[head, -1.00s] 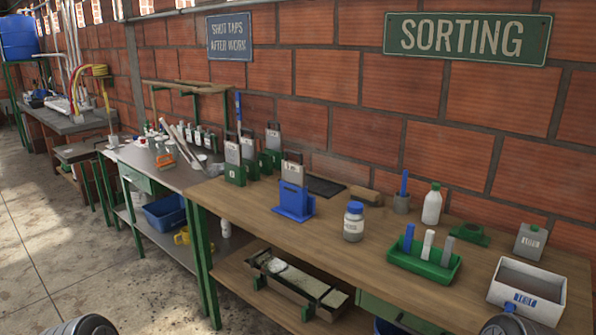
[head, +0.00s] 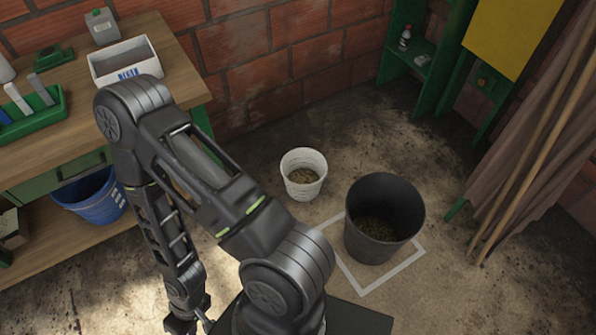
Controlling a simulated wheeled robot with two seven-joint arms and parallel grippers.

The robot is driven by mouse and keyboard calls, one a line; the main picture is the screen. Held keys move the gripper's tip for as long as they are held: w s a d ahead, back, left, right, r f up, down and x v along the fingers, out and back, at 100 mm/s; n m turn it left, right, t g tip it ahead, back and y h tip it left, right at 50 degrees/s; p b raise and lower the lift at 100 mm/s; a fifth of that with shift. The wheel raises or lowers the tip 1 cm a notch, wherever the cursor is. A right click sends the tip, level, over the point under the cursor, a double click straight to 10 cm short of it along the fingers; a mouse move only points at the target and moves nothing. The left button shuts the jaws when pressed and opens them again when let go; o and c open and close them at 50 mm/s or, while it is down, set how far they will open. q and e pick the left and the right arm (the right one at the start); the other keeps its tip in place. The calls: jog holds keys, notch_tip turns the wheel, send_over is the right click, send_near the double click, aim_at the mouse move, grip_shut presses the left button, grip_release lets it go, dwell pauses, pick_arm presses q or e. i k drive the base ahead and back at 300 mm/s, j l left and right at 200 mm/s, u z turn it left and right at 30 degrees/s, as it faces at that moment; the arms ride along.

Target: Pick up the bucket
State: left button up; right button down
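A small white bucket (head: 303,186) stands upright on the floor near the brick wall, with greenish-brown material inside. A larger black bucket (head: 380,232) stands upright to its right, inside a white outline on the floor, also with some brownish material at the bottom. A blue bucket (head: 92,198) stands on the lower shelf of the wooden table at the left. My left gripper is not in view.
The wooden table (head: 165,45) at the left holds a white box (head: 125,62) and a green tray (head: 35,118). Green shelving (head: 405,62), brown cloth and leaning poles (head: 535,130) stand at the right. Floor between table and white bucket is clear.

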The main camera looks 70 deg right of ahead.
aim_at(304, 170)
jog(key=z, duration=2.4)
